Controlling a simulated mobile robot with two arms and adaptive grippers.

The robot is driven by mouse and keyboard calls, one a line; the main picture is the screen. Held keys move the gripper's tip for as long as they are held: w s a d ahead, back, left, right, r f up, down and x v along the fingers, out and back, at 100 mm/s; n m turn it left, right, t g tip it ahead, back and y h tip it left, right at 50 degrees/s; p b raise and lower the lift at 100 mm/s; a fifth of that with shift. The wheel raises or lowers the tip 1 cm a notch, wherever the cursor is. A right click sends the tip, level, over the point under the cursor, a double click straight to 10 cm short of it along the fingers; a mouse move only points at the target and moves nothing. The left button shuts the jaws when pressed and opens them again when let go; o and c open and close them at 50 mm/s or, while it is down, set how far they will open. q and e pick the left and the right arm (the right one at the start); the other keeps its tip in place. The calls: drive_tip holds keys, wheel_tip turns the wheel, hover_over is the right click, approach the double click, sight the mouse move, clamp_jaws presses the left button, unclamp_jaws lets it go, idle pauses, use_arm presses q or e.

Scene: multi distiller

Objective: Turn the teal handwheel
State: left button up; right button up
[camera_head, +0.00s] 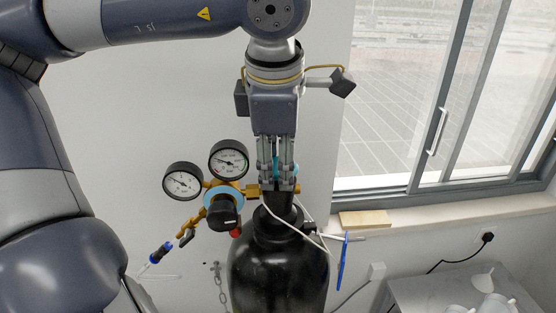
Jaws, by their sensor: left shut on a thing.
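The teal handwheel (291,170) sits on top of the black gas cylinder (278,268), at the valve. Only slivers of teal show, as my left gripper covers most of it. My left gripper (279,183) comes down from above and is shut on the handwheel, with its fingers pointing downward. A brass regulator with two round gauges (229,160) is attached at the left of the valve. My right gripper is not in view.
A window (430,100) with a sill is at the right. A wooden block (365,220) lies on the sill. A grey bench (425,292) with white vessels stands at lower right. A thin white cord hangs around the cylinder neck.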

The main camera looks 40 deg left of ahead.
use_arm(q)
drive_tip(key=shift+r, duration=0.1)
drive_tip(key=o, duration=1.1)
drive_tip(key=shift+o, duration=0.2)
drive_tip(key=shift+w+a, duration=0.15)
drive_tip(key=shift+w, duration=0.1)
drive_tip(key=shift+s, duration=0.1)
drive_tip(key=v, duration=1.1)
drive_tip(key=shift+r, duration=0.3)
